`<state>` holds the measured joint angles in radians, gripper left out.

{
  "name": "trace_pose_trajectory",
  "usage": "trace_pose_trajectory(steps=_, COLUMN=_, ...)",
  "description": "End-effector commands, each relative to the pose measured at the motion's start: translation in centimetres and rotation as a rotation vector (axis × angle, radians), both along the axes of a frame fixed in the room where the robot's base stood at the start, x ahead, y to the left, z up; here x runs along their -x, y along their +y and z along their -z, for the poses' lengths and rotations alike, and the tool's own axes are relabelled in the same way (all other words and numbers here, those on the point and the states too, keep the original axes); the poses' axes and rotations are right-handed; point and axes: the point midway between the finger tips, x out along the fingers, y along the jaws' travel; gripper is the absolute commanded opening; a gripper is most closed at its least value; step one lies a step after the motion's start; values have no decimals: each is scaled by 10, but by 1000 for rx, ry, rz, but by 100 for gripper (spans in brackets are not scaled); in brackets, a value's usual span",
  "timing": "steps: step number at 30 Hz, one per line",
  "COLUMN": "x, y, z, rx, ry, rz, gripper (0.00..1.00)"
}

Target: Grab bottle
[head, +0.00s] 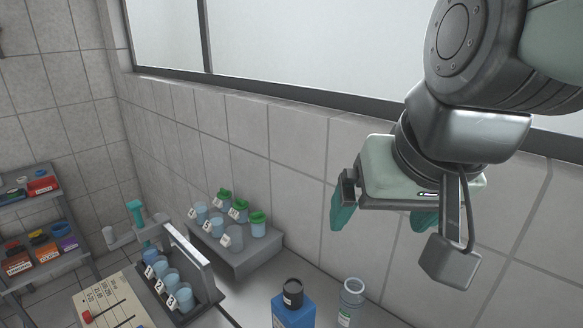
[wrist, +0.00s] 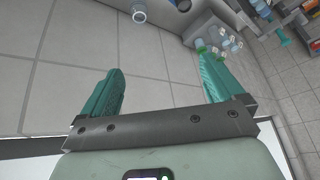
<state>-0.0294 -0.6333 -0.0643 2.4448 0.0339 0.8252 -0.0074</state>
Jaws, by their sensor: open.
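A blue bottle (head: 293,312) with a black cap stands on the counter at the bottom centre of the head view, its base cut off. A clear bottle (head: 350,302) with a pale blue rim and a label stands just right of it. In the wrist view the clear bottle (wrist: 139,12) and the black cap of the blue bottle (wrist: 183,4) show at the top edge. My gripper (head: 385,214) is open and empty, raised in front of the tiled wall above the bottles. Its teal fingers (wrist: 160,66) are spread wide, with nothing between them.
A grey stepped rack (head: 245,258) holds several cups, some green-lidded, against the wall. Left of it, a dark holder (head: 190,312) carries several blue-filled cups beside a chart board (head: 108,306). Shelves (head: 40,230) stand far left. The tiled wall and window ledge lie close behind my gripper.

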Motion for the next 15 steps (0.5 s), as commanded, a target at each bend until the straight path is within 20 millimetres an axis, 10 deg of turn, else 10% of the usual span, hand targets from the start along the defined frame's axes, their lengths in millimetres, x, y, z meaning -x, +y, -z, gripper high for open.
trace_pose_trajectory(steps=15, x=-15, y=14, z=93, rx=-342, ry=513, rz=178, gripper=95)
